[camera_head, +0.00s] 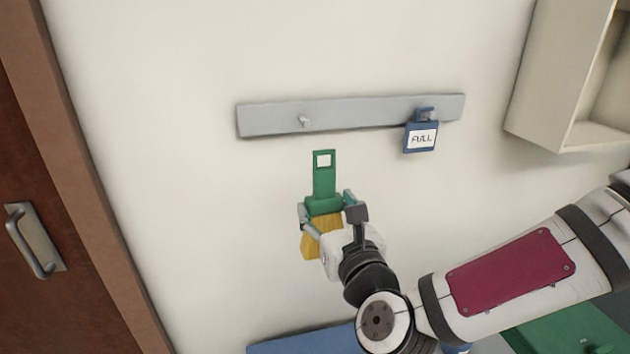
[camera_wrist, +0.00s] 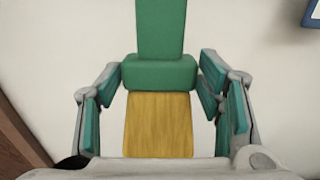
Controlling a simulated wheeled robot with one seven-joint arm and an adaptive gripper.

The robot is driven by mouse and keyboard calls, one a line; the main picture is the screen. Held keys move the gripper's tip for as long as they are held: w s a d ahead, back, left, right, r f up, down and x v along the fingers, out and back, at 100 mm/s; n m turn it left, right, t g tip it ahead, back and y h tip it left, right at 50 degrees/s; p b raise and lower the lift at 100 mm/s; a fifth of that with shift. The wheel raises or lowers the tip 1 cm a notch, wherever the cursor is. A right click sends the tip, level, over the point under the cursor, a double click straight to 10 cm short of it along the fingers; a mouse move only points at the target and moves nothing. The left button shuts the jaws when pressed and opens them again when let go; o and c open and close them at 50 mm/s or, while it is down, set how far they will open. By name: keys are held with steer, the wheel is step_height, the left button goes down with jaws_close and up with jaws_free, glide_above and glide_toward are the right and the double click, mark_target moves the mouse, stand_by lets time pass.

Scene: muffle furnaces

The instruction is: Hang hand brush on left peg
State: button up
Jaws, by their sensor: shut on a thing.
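The hand brush (camera_head: 323,178) has a green handle with a square hole at its top and yellow bristles below. It is upright, handle up, in front of the wall. My gripper (camera_head: 332,208) is shut on the green block between handle and bristles. The brush also shows in the wrist view (camera_wrist: 160,72), between my fingers (camera_wrist: 165,85). The left peg (camera_head: 304,121) sticks out of the grey wall rail (camera_head: 350,115). The brush's hole is below the peg and a little to its right, apart from it. The hole is out of the wrist view.
A cream open cabinet (camera_head: 556,70) is at the upper right. A brown door (camera_head: 45,180) with a metal handle is at the left. A blue surface (camera_head: 305,341) and a green object (camera_head: 560,330) are below.

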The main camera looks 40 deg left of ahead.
mark_target(317, 184)
steer(key=shift+t, duration=0.5)
steer(key=r, duration=0.1)
steer(key=s+r, duration=0.1)
steer(key=r, duration=0.2)
steer(key=shift+s+a+r+p, duration=0.1)
steer(key=shift+s+r+p, duration=0.2)
steer(key=shift+s, duration=0.1)
steer(key=shift+f+b+x, duration=0.25)
steer(key=shift+b+x, duration=0.5)
steer(key=shift+x, duration=1.05)
steer(key=shift+f+b+x, duration=0.3)
steer(key=shift+b+x, duration=0.4)
steer(key=shift+x, duration=1.1)
steer(key=shift+f+b+x, duration=0.25)
steer(key=shift+b+x, duration=0.5)
steer(key=shift+x, duration=1)
steer(key=shift+a, duration=0.1)
steer(key=o, duration=1.3)
